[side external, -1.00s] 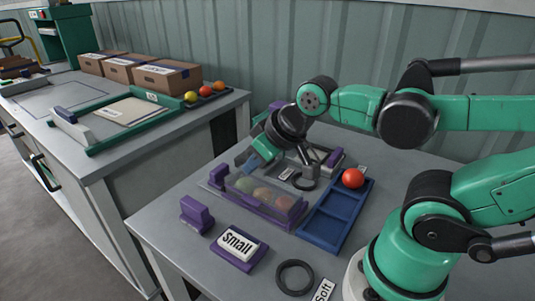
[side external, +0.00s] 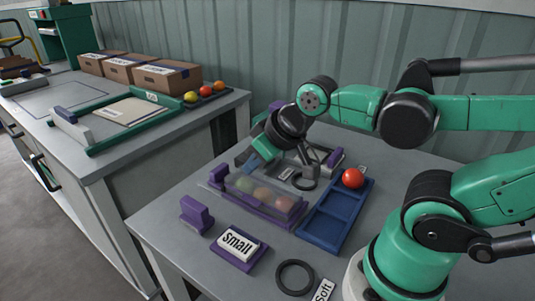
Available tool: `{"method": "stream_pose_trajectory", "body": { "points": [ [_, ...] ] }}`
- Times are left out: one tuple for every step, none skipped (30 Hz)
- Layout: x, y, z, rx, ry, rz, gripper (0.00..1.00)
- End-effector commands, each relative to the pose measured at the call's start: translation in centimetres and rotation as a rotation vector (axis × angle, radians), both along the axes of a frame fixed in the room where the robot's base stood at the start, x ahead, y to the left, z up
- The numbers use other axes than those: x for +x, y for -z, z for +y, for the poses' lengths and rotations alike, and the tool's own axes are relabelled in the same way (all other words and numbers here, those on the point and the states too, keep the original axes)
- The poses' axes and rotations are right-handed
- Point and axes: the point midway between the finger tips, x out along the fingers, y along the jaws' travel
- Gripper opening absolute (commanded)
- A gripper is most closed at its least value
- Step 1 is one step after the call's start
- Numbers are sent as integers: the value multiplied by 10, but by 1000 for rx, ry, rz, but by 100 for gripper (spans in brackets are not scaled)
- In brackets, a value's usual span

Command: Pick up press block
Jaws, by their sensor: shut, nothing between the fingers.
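A purple block with a raised grip (side external: 197,214), which looks like the press block, stands upright on the table at the front left. Nothing touches it. My gripper (side external: 308,169) is well behind it and to its right, low over the back of the table, pointing down near a dark ring (side external: 303,183). Its fingers are small and partly hidden among the grey and purple fixtures there, and I see nothing held in them. A clear-covered purple tray (side external: 254,210) with several tomatoes lies between my gripper and the block.
A blue divided tray (side external: 323,234) lies to the right, with a red tomato (side external: 353,178) at its far end. A "Small" label block (side external: 239,246) and a black ring (side external: 295,277) lie in front. Another bench (side external: 120,164) with boxes stands at left.

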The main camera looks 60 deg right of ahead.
Motion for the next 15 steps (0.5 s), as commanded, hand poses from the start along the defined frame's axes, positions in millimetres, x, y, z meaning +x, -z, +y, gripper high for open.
{"method": "stream_pose_trajectory", "body": {
  "points": [
    [0,0,0,0,0,0,0],
    [0,0,0,0,0,0,0],
    [0,0,0,0,0,0,0],
    [0,0,0,0,0,0,0],
    [0,0,0,0,0,0,0],
    [0,0,0,0,0,0,0],
    [0,0,0,0,0,0,0],
    [0,0,0,0,0,0,0],
    [0,0,0,0,0,0,0],
    [0,0,0,0,0,0,6],
    [0,0,0,0,0,0,14],
    [0,0,0,0,0,0,26],
    [0,0,0,0,0,0,34],
    [0,0,0,0,0,0,43],
    [0,0,0,0,0,0,54]
  ]
}}
